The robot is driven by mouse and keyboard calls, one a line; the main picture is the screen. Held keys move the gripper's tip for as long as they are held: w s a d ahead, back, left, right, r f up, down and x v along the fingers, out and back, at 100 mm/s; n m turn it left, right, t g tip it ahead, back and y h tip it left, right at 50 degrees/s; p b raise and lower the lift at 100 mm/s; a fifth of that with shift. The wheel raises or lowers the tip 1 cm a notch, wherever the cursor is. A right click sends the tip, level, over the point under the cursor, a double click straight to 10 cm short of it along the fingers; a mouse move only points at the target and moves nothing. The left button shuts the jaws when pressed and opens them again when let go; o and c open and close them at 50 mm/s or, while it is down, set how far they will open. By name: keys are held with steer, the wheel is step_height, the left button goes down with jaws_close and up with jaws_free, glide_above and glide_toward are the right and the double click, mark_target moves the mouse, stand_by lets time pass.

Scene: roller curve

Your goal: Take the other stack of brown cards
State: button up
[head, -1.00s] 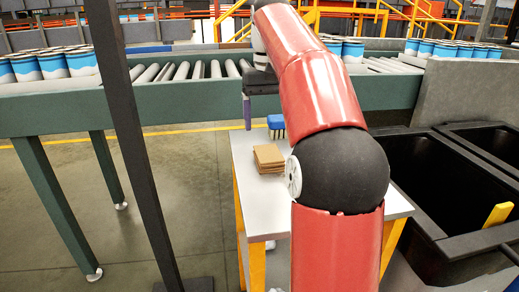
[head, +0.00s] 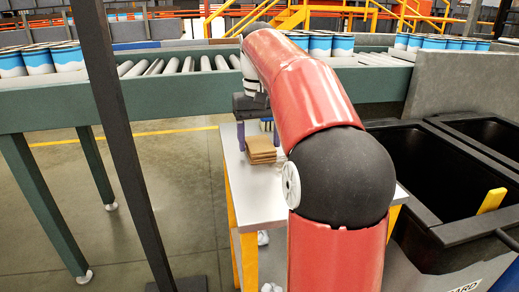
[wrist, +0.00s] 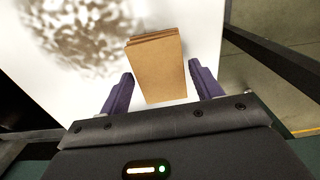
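A stack of brown cards (head: 261,149) lies on the white-topped table (head: 250,203). In the wrist view the stack (wrist: 157,70) lies ahead of and partly between two purple fingers, its near edge reaching between them. My gripper (wrist: 159,92) is open, with a finger on each side of the stack and a gap to each. In the head view my gripper (head: 257,136) is just behind the stack, partly hidden by my red arm. I cannot tell its exact height above the table.
A roller conveyor (head: 60,108) with blue and white cans (head: 320,45) runs behind the table. Black bins (head: 440,185) stand at the right, one with a yellow piece (head: 491,201). A dark post (head: 120,150) stands at the left. The table's front is clear.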

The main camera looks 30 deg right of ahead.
steer(key=c, duration=0.7)
steer(key=shift+r, duration=0.1)
